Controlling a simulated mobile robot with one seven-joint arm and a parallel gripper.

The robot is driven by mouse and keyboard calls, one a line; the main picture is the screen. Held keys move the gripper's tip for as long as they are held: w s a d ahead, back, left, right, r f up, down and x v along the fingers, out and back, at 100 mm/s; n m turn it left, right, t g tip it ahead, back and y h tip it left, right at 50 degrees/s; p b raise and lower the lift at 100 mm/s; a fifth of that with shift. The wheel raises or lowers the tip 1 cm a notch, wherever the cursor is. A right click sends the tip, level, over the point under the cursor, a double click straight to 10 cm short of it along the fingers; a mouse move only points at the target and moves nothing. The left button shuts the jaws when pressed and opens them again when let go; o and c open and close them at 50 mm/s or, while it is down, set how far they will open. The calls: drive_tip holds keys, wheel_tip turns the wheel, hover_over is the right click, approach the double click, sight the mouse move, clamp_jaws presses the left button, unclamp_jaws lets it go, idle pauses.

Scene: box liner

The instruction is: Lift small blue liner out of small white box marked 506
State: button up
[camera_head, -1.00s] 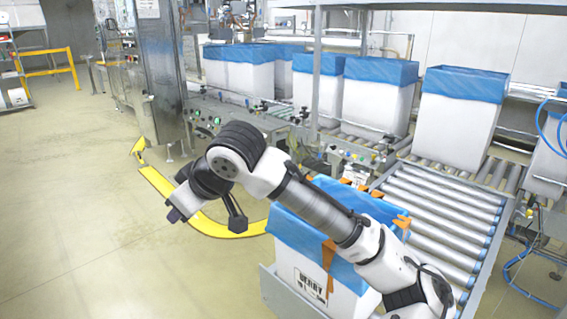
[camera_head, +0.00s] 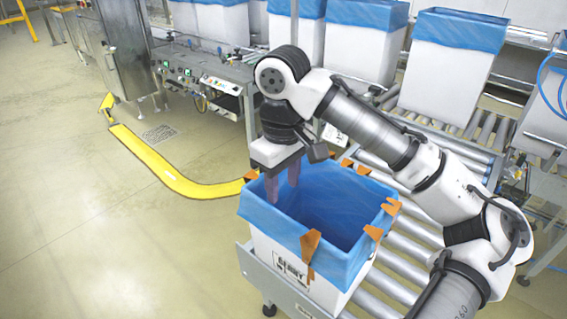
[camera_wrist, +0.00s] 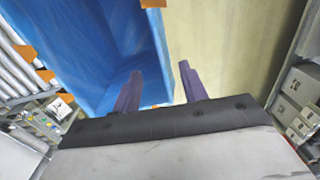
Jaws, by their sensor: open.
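The blue liner (camera_head: 330,198) lines the white box (camera_head: 305,290) and is folded over its rim. The box has black print on its front; I cannot read 506 there. My gripper (camera_head: 281,182) is open, pointing down at the liner's back left edge. In the wrist view my gripper (camera_wrist: 160,72) has one finger over the inside of the liner (camera_wrist: 90,45) and the other over the floor outside, with the liner's edge between them. I cannot tell whether either finger touches the liner.
Orange pieces (camera_head: 311,243) sit along the liner's rim. The box stands at the end of a roller conveyor (camera_head: 405,235). Several larger white boxes with blue liners (camera_head: 450,70) stand behind. A control panel (camera_head: 205,80) is at the back left.

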wheel_tip(320, 180, down, 10)
drive_tip(key=shift+w, duration=0.1)
idle(0.4)
drive_tip(key=c, duration=0.9)
wheel_tip(320, 180, up, 12)
drive_tip(key=p, duration=1.1)
drive_tip(key=shift+f, duration=0.2)
clamp_jaws()
drive_tip(key=shift+r, duration=1.25)
wheel_tip(320, 180, up, 14)
hover_over(283, 214)
